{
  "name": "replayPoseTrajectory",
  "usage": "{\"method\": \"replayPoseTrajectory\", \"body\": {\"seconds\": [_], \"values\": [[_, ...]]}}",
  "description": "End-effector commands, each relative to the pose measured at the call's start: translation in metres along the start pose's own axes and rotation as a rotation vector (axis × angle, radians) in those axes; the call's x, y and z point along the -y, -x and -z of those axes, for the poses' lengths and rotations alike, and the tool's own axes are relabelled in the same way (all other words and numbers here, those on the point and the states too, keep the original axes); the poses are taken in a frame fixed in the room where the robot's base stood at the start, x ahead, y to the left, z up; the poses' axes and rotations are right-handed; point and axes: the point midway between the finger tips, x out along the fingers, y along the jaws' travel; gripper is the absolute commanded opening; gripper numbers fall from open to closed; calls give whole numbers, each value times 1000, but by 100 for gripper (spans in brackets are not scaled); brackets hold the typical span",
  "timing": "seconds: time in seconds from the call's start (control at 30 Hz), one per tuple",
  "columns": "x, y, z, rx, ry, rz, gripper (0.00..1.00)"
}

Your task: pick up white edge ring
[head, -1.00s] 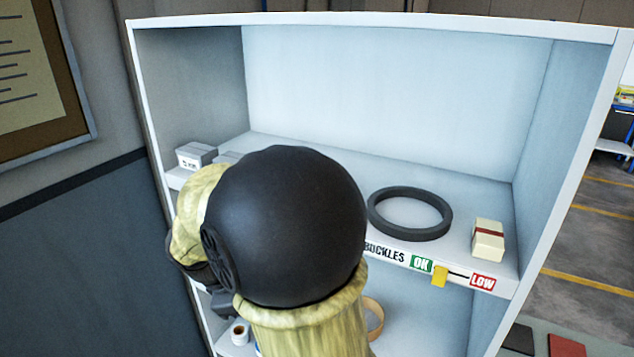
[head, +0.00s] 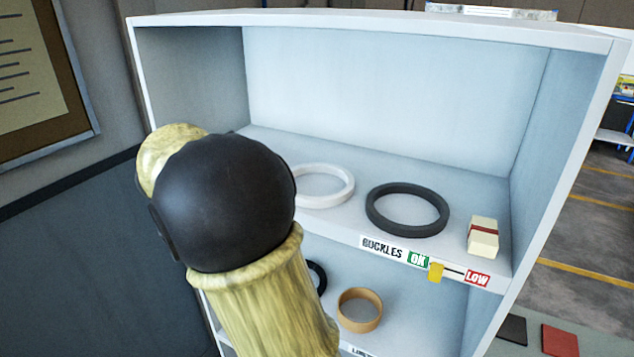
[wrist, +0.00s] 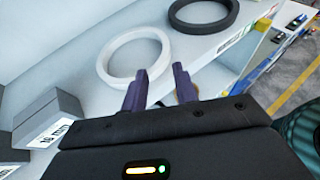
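The white edge ring (head: 349,187) lies flat on the upper shelf, left of a dark ring; my arm hides its left part in the head view. In the wrist view the white ring (wrist: 102,62) lies just beyond my gripper (wrist: 160,70). My gripper is open, with its two dark purple fingers apart and nothing held between them. The left fingertip overlaps the ring's near rim in the picture; I cannot tell whether it touches. My gripper is hidden behind my arm in the head view.
A dark ring (head: 408,231) and a cream block with a red band (head: 483,238) lie to the right on the same shelf (head: 462,193). Grey boxes (wrist: 50,118) stand at the left in the wrist view. A tan ring (head: 360,325) is on the shelf below.

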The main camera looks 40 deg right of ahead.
Motion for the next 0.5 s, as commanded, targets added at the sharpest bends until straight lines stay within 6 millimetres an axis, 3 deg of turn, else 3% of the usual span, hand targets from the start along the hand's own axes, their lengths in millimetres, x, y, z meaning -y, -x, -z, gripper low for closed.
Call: {"method": "replayPoseTrajectory", "body": {"seconds": [0.5], "values": [[1,-90,-1,0,1,4,29]]}}
